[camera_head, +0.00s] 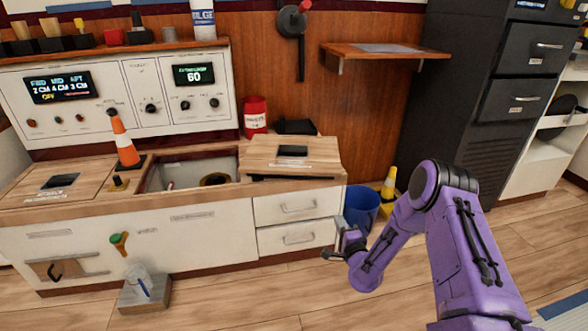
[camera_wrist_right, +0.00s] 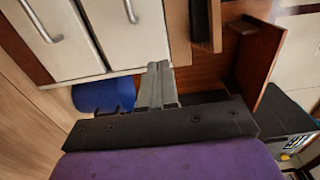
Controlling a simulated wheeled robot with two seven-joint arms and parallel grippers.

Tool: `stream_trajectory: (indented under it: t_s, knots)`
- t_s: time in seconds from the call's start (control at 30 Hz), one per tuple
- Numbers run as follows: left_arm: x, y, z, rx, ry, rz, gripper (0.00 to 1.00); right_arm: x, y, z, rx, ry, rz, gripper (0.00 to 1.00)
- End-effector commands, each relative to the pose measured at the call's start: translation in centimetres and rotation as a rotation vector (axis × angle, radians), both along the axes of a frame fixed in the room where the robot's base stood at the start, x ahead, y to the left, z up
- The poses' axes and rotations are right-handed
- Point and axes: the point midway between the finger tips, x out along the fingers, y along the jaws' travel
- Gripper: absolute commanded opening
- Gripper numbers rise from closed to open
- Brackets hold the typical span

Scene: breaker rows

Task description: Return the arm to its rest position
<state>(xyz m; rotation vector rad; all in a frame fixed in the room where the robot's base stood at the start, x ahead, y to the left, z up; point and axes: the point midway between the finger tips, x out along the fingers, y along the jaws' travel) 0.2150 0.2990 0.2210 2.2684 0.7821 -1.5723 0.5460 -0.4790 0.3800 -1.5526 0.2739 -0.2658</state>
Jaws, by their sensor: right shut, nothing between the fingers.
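My purple right arm (camera_head: 455,230) reaches in from the lower right in the head view. Its gripper (camera_head: 335,254) is in front of the drawers at the right end of the white cabinet, above the floor. In the right wrist view the two grey fingers (camera_wrist_right: 157,84) are together with nothing between them. The fingers point toward the cabinet drawers (camera_wrist_right: 95,30), apart from them as far as I can tell. My left gripper is in neither view.
A blue bucket (camera_head: 361,208) and a yellow cone (camera_head: 389,184) stand on the floor close behind the right arm. The cabinet (camera_head: 140,245) has an open hatch and an orange cone (camera_head: 124,142) on top. A dark drawer cabinet (camera_head: 455,90) stands behind.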

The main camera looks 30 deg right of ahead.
Motion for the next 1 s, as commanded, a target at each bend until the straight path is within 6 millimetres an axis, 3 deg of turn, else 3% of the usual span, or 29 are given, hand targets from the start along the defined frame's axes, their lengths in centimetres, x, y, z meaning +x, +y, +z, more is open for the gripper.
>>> stream_trajectory:
  t_s: [0.23, 0.3, 0.37, 0.5, 0.6, 0.73, 0.9, 0.97, 1.0]
  knots:
    - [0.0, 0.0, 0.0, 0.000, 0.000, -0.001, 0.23, 0.1, 0.2, -0.2, -0.054, 0.029, 0.006, 0.00]
    - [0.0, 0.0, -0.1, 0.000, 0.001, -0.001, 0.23, -1.0, 0.4, -2.1, -0.162, 0.165, -0.011, 0.00]
    - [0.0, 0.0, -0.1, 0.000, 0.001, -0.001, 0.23, -3.3, 3.1, -5.2, -0.262, 0.375, 0.015, 0.00]
    - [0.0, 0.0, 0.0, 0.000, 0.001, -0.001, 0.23, -11.2, 10.3, -11.6, -0.469, 0.826, 0.206, 0.00]
    - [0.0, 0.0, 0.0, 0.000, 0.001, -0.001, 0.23, -17.2, 13.6, -14.1, -0.577, 1.058, 0.348, 0.00]
    - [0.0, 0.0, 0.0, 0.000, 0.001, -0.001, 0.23, -24.3, 16.1, -15.5, -0.679, 1.279, 0.503, 0.00]
    - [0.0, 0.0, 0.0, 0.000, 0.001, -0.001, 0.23, -32.5, 17.7, -15.5, -0.787, 1.483, 0.666, 0.00]
    - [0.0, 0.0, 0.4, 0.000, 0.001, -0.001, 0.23, -33.9, 18.1, -15.6, -0.832, 1.501, 0.724, 0.00]
    - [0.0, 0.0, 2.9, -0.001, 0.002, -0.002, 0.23, -33.4, 18.0, -12.9, -0.821, 1.493, 0.708, 0.00]
